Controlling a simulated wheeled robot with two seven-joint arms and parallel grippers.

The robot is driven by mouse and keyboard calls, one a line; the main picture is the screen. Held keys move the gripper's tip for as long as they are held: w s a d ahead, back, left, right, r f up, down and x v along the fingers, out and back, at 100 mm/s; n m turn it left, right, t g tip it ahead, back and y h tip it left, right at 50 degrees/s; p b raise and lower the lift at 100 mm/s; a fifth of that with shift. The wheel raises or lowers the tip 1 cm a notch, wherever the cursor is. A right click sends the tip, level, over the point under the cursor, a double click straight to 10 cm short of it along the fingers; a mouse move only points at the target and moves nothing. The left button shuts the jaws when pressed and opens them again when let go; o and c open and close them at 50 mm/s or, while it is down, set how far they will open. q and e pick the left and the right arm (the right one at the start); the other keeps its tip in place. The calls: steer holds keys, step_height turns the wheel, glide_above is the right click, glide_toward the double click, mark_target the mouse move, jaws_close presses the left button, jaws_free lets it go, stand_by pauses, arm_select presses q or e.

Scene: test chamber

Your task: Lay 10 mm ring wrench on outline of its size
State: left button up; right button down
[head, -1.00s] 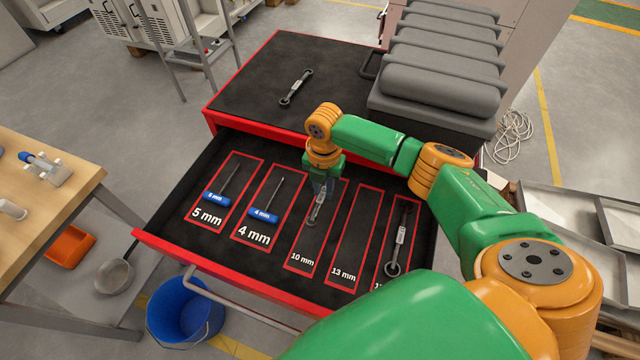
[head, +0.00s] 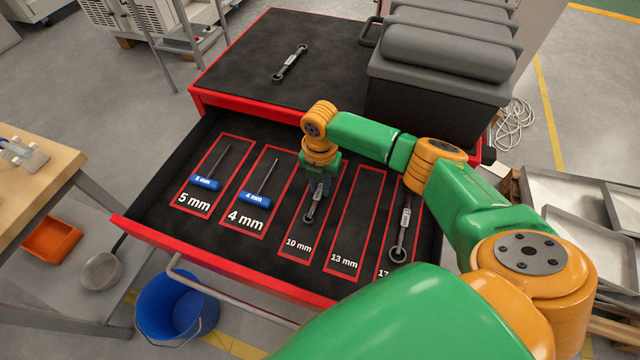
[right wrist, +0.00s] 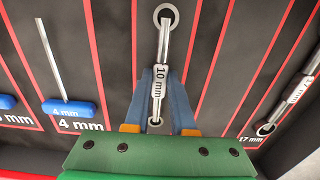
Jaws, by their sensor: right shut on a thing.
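The 10 mm ring wrench (head: 312,206) is in the open drawer, in line with the 10 mm outline (head: 297,255). The right wrist view shows its "10 mm" label (right wrist: 159,82) between the fingers and a ring end beyond them. My right gripper (head: 318,187) is shut on the wrench, fingers pointing down; it also shows in the right wrist view (right wrist: 160,100). I cannot tell whether the wrench touches the drawer floor. My left gripper is not in view.
The 13 mm outline (head: 345,258) is empty. A 17 mm wrench (head: 401,235) lies right of it. Blue-handled 5 mm (head: 205,183) and 4 mm (head: 256,199) drivers lie left. Another wrench (head: 290,64) lies on the cabinet top, beside a grey case (head: 435,95).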

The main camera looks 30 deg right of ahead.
steer(key=shift+f, duration=0.3)
steer(key=c, duration=0.7)
jaws_free()
steer(key=shift+r, duration=0.1)
